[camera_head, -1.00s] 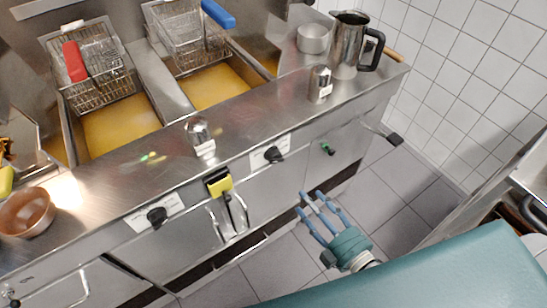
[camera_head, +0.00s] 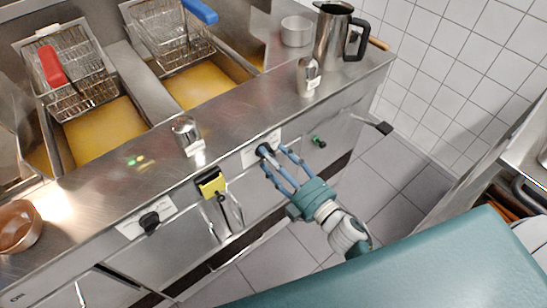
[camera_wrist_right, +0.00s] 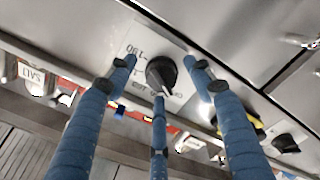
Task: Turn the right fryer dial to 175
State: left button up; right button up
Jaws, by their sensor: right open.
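The right fryer dial (camera_head: 263,149) is a black knob on a white plate on the fryer's steel front. In the right wrist view the dial (camera_wrist_right: 161,72) sits between the blue fingertips, with printed numbers, including 190, around it. A light mark shows at its lower edge; I cannot read its setting. My right gripper (camera_head: 272,156) is open, its fingers spread toward the dial and partly covering it in the head view. I cannot tell whether any fingertip touches it. My left gripper is not in view.
The left dial (camera_head: 150,221) and a yellow-topped holder (camera_head: 212,186) are on the same front. A green knob (camera_head: 318,141) is to the right. Fryer baskets (camera_head: 68,72) hang over oil above. A teal surface (camera_head: 420,265) fills the lower right.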

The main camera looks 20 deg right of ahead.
jog(key=c, duration=1.1)
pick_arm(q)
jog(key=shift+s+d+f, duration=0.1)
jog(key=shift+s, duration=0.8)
pick_arm(e)
jog(key=shift+c, duration=0.2)
